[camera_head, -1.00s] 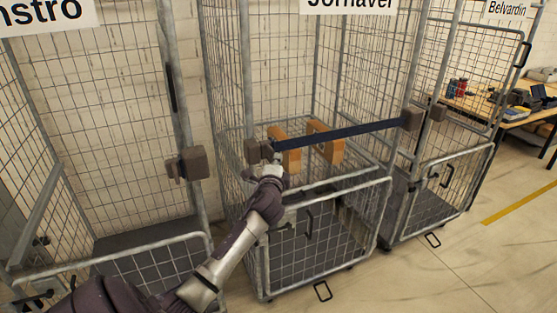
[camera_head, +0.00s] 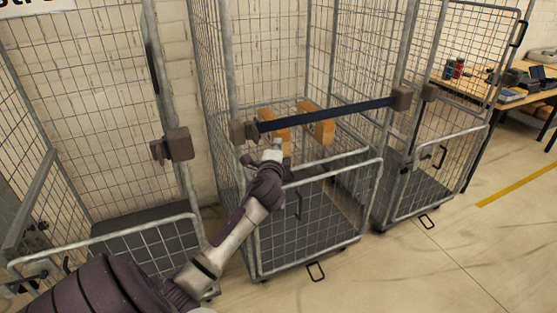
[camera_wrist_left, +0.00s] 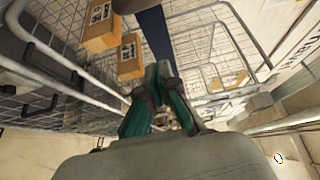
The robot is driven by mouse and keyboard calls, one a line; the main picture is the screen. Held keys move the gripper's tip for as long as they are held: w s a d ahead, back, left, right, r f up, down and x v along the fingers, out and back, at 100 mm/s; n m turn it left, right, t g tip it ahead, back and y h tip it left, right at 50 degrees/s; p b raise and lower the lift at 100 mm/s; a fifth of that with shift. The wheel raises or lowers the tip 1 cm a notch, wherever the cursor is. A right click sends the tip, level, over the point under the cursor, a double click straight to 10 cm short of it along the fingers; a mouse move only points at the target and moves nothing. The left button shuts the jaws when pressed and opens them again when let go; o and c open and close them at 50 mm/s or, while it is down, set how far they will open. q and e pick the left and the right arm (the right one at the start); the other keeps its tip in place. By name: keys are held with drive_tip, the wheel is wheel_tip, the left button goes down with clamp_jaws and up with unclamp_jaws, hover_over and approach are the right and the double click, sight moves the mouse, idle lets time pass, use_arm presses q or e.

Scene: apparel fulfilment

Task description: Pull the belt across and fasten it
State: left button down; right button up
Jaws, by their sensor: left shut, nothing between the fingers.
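The dark blue belt (camera_head: 330,115) runs taut across the open front of the middle cage (camera_head: 310,185). Its right end is at a brown block (camera_head: 401,97) on the right post. Its left end meets a brown block (camera_head: 243,131) on the left post; whether it is latched inside cannot be seen. My left gripper (camera_head: 263,153) is just below the belt's left end, apart from it, shut and empty. In the left wrist view, the belt (camera_wrist_left: 156,38) passes beyond my green-sided fingers (camera_wrist_left: 160,72). My right gripper is out of view.
Two cardboard boxes (camera_head: 317,128) sit in the middle cage behind the belt. An empty cage (camera_head: 150,252) stands left with its own brown block (camera_head: 178,143). Another cage (camera_head: 435,165) stands right, near a cluttered wooden table (camera_head: 510,100). Floor is clear at lower right.

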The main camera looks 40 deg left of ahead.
use_arm(q)
drive_tip(key=a+v, duration=0.1)
drive_tip(key=v, duration=0.6)
drive_tip(key=shift+s+b, duration=0.4)
drive_tip(key=shift+b, duration=0.05)
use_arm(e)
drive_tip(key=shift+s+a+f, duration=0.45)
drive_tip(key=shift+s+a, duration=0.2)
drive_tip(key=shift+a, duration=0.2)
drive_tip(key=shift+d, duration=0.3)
